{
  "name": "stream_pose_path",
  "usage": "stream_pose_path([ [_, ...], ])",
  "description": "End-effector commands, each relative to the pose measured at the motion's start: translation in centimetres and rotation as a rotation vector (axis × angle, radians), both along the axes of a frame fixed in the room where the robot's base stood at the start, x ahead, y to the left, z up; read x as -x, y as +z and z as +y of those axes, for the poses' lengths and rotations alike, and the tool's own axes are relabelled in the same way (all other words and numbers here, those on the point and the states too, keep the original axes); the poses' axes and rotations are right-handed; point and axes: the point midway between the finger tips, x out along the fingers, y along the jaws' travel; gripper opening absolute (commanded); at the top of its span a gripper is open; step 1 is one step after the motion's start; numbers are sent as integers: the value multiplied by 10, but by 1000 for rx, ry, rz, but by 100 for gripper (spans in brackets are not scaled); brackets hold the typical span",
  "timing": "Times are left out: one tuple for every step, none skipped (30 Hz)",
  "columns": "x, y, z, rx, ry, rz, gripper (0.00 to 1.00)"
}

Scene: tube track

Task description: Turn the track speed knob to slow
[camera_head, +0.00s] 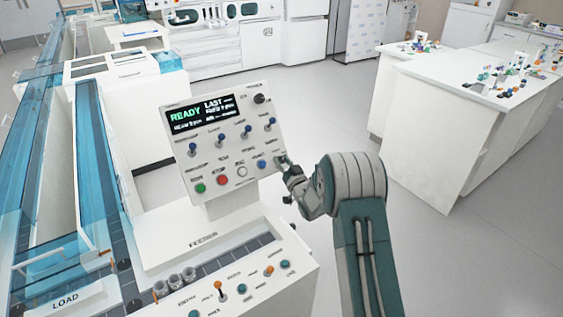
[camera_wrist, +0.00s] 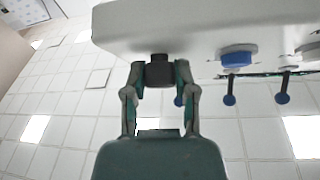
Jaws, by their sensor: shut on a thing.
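The white control panel (camera_head: 228,138) stands above the feeder, with a lit screen reading READY, toggle levers and coloured buttons. My gripper (camera_head: 281,163) is at the panel's lower right edge. In the wrist view my gripper (camera_wrist: 159,80) has its two fingers on either side of a dark knob (camera_wrist: 159,70), which sticks out from the panel face (camera_wrist: 200,30); it is shut on this knob. In the head view my fingers mostly hide that knob. I cannot read its label or setting. Another black knob (camera_head: 260,98) sits at the panel's upper right.
Blue-tipped levers (camera_head: 271,124) and a blue button (camera_head: 261,165) lie just left of my gripper. The feeder top (camera_head: 205,240) with several tubes and small knobs is below. Free floor lies to the right, before a white bench (camera_head: 455,85).

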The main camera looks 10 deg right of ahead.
Motion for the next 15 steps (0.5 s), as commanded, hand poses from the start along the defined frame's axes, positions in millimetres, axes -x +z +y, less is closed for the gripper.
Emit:
stream_pose_path([
  [-1, 3, -3, 33, 17, -20, 0],
  [-1, 3, -2, 55, 30, -31, 0],
  [-1, 3, -2, 82, 48, -42, 0],
  [-1, 3, -3, 101, 60, -50, 0],
  [-1, 3, -3, 120, 71, -57, 0],
  [-1, 3, -2, 145, 86, -67, 0],
  [-1, 3, -2, 162, 97, -74, 0],
  [-1, 3, -2, 177, 107, -81, 0],
  [-1, 4, -2, 199, 120, -90, 0],
  [-1, 4, -2, 214, 130, -96, 0],
  [-1, 4, -2, 226, 138, -102, 0],
  [-1, 4, -2, 243, 149, -109, 0],
  [-1, 4, -2, 254, 156, -114, 0],
  [-1, 4, -2, 266, 163, -119, 0],
  [-1, 5, -2, 278, 171, -125, 0],
])
